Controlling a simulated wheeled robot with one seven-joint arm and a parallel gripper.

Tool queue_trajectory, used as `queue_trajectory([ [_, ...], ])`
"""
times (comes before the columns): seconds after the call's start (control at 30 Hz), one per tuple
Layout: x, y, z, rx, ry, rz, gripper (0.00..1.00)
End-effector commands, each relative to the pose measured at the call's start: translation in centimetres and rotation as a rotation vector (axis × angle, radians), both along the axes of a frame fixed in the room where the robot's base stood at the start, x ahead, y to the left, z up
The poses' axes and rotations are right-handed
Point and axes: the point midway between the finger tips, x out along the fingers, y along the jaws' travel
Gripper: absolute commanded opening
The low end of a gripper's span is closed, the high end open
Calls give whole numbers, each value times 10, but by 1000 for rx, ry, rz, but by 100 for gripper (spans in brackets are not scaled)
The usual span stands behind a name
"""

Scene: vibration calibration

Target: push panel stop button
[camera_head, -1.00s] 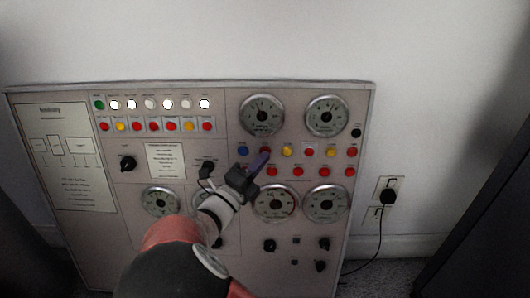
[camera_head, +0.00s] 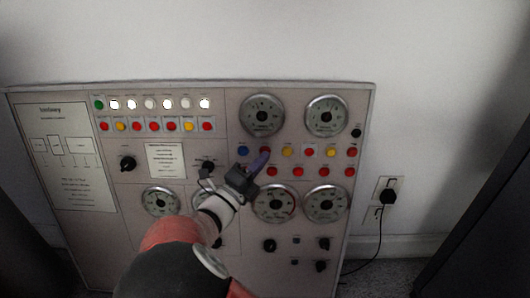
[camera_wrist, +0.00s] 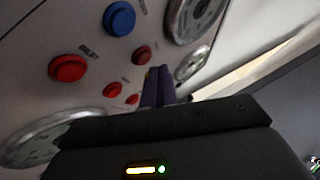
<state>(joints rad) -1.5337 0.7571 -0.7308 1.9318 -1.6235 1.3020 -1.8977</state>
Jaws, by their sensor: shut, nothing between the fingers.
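The grey control panel (camera_head: 225,95) stands against the wall and carries rows of coloured buttons. My gripper (camera_head: 261,157) has its purple fingers together with nothing between them. Its tips are just below a red button (camera_head: 265,149), right of a blue button (camera_head: 242,151). In the wrist view, the fingertips (camera_wrist: 157,75) are close beside a dark red button (camera_wrist: 141,55); I cannot tell whether they touch it. The blue button (camera_wrist: 119,18) and a larger red button (camera_wrist: 68,68) show nearby.
Round gauges (camera_head: 262,115) sit above and below the button rows. Black knobs (camera_head: 128,163) stick out of the panel. A wall outlet (camera_head: 388,192) with a plug and cord is to the right. A dark cabinet (camera_head: 480,215) stands at the far right.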

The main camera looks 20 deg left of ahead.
Motion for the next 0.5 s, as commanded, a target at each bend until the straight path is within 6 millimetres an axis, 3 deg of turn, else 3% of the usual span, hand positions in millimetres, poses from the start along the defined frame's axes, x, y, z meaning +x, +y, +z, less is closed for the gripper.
queue_trajectory([
  [0.5,8,2,-1,0,0,-1,0],
])
